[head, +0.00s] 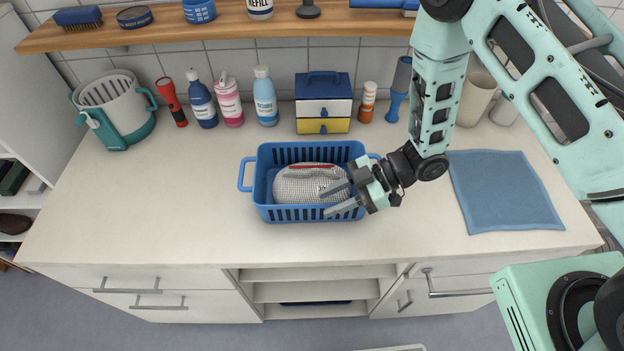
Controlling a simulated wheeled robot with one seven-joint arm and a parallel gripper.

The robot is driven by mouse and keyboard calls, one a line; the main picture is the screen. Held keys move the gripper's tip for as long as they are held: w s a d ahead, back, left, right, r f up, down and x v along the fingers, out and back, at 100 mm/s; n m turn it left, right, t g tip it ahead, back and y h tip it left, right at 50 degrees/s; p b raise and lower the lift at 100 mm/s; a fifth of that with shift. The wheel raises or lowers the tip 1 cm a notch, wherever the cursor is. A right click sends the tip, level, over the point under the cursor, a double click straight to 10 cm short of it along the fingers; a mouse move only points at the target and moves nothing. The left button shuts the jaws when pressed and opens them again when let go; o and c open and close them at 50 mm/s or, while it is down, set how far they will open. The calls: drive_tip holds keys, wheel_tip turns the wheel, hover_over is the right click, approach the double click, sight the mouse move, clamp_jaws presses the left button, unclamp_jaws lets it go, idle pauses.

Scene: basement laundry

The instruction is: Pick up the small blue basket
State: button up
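The small blue basket (291,213) stands upright on the white counter, near its middle, with a handle at each short end. A light grey mesh bag (300,186) with a red strip lies inside it. My gripper (333,200) reaches in from the right, over the right part of the basket. Its two fingers are apart and point left. The fingers and wrist cover part of the basket's right end and right handle. From this view I cannot tell whether the fingers touch the basket or the bag.
Behind the basket stand several bottles (265,98), a small drawer box (323,108) and an orange jar (367,103). A white and teal bucket (115,110) is at the left. A blue cloth (503,190) lies at the right. The counter (160,215) left of the basket is clear.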

drive_tip(key=shift+a+f, duration=0.15)
drive_tip(key=shift+a, duration=0.1)
clamp_jaws()
idle(1.3)
